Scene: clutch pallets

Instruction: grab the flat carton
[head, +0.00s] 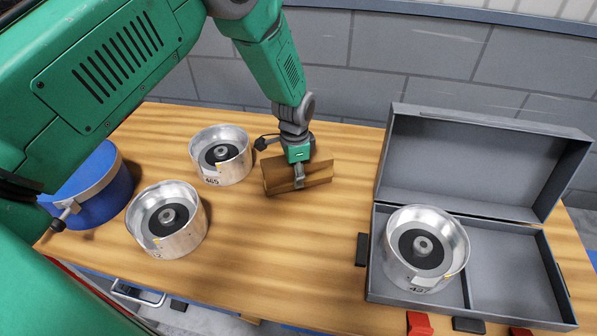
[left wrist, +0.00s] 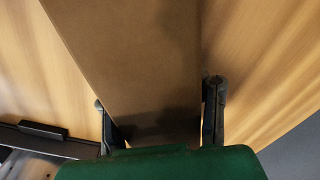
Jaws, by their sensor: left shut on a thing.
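The flat carton (head: 317,179) is a thin brown box near the back middle of the wooden table in the head view. It looks to stand on a long edge, and I cannot tell whether it touches the table. My left gripper (head: 298,178) comes down from above and is shut on the carton, one finger showing on its near face. In the left wrist view the carton (left wrist: 135,65) runs up between the two fingers of the left gripper (left wrist: 160,118). My right gripper is not in view.
Two silver clutch drums (head: 168,220) (head: 220,155) stand left of the carton. A blue round container (head: 95,190) is at the far left. An open grey case (head: 505,290) on the right holds another silver drum (head: 425,248). The table's middle front (head: 285,260) is clear.

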